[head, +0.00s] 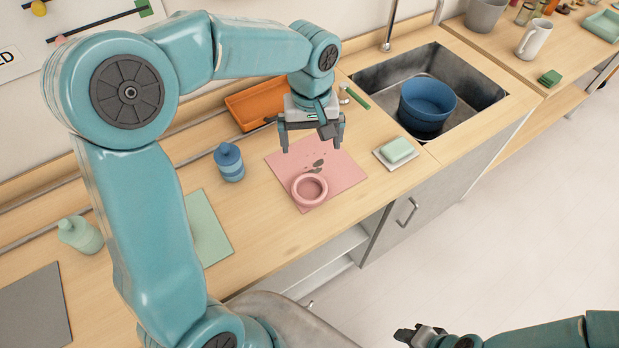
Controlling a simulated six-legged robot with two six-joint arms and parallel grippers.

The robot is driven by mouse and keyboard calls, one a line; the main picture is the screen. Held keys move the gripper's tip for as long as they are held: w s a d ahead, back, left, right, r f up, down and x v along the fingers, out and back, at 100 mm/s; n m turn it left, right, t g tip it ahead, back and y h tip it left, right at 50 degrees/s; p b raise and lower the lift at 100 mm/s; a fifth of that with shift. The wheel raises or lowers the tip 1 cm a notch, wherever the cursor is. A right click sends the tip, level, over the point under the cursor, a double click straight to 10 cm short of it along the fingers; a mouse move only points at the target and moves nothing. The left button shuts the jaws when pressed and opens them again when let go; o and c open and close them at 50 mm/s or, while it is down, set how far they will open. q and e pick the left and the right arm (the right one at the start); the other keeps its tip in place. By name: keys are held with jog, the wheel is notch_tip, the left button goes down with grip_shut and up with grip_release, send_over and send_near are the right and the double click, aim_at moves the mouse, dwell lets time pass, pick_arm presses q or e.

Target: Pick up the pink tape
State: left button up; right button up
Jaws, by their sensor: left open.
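A pink ring that looks like the pink tape (309,190) lies flat near the front edge of a pink mat (345,172) on the wooden counter. Its centre hole shows the mat's colour. My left gripper (313,146) hangs above the back part of the mat, behind the tape, with its fingers pointing down. It is open and empty, apart from the tape. My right gripper (410,336) shows at the bottom edge, over the floor and away from the counter; its fingers are too small to judge.
A blue bottle (229,162) stands left of the mat. An orange tray (262,103) lies behind it. A soap dish (396,153) is to the right, before a sink (480,92) holding a blue pot (427,100). A green mat (208,228) lies left.

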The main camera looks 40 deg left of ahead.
pick_arm(q)
send_near(309, 190)
jog(key=shift+w+d+f+p, duration=0.15)
jog(key=shift+d+p, duration=0.1)
jog(key=shift+p, duration=0.15)
jog(key=shift+d+f, duration=0.1)
jog(key=shift+f, duration=0.3)
jog(key=f+p, duration=0.1)
jog(key=f, duration=0.4)
jog(key=shift+s, duration=0.2)
jog(key=shift+a+f, duration=0.2)
jog(key=shift+f, duration=0.15)
jog(key=shift+c, duration=1.2)
jog(key=c, duration=0.7)
pick_arm(e)
jog(key=shift+w+r, duration=0.2)
jog(key=shift+r, duration=0.9)
